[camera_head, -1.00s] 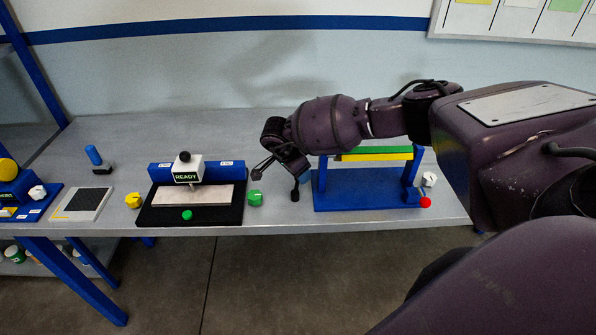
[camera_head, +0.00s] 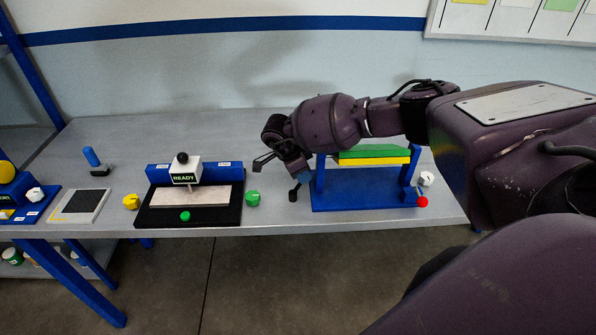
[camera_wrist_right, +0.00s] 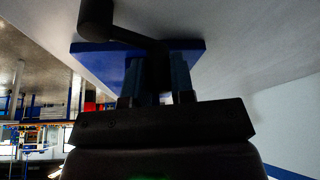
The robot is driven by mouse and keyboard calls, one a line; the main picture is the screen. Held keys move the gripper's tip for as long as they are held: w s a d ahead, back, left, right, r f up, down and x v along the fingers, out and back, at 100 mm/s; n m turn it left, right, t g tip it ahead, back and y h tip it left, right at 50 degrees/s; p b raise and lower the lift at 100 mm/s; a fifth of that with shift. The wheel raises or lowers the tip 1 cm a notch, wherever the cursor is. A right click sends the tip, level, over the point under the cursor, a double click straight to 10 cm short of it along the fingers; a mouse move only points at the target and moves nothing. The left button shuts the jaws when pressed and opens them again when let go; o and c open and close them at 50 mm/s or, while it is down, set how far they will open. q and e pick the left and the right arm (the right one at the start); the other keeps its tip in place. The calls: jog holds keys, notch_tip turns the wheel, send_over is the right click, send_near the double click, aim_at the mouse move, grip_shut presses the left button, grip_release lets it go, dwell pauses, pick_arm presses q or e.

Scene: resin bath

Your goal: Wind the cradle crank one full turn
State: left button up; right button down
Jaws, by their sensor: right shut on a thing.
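The blue cradle stand (camera_head: 365,198) is on the right part of the bench, with a green and yellow cradle plate (camera_head: 373,153) tilted between its posts. The black crank (camera_head: 293,194) is at the stand's left side; its knob hangs low. My right gripper (camera_head: 303,176) reaches down there, partly hidden by its own wrist. In the right wrist view the right gripper (camera_wrist_right: 156,82) is shut on the dark crank (camera_wrist_right: 152,48), whose knob end points to the upper left. My left gripper is not in view.
A black press station with a READY sign (camera_head: 186,178) stands left of the cradle, with a green knob (camera_head: 252,198) between. A red ball (camera_head: 423,202) and a white knob (camera_head: 426,179) are at the stand's right. The bench behind the press is clear.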

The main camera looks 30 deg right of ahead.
jog(key=shift+s+m, duration=0.25)
jog(key=shift+m, duration=0.15)
jog(key=shift+f, duration=0.1)
jog(key=c, duration=1)
grip_release()
jog(key=v, duration=1.1)
jog(key=shift+w, duration=0.25)
jog(key=shift+d, duration=0.1)
